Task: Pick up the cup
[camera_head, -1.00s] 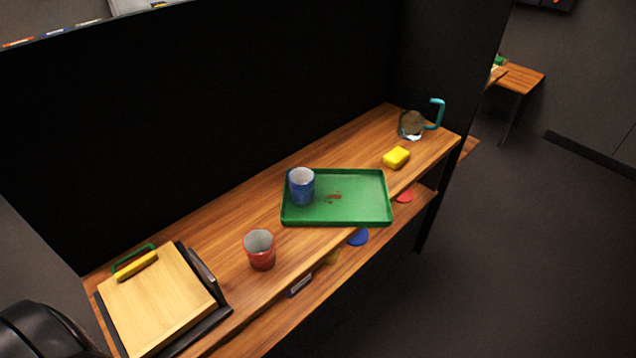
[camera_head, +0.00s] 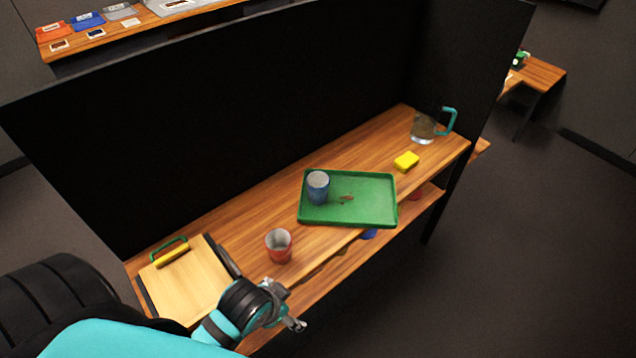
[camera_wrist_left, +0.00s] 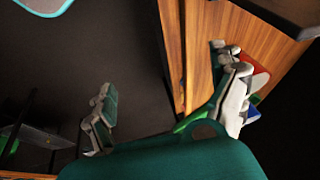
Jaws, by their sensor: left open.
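A red cup (camera_head: 279,245) with a pale inside stands upright near the front edge of the wooden shelf top. A blue cup (camera_head: 318,187) stands upright on the left part of a green tray (camera_head: 372,215). My left gripper (camera_head: 287,307) is in front of the shelf, below and apart from the red cup, and is empty. In the left wrist view its two fingers (camera_wrist_left: 168,105) are spread wide over the dark floor and the shelf edge. My right gripper is out of view.
A cutting board (camera_head: 190,285) with a yellow-and-green-handled item (camera_head: 172,255) lies left of the red cup. A yellow sponge (camera_head: 406,160) and a glass jug (camera_head: 425,127) stand at the right end. A black panel (camera_head: 250,120) closes the back.

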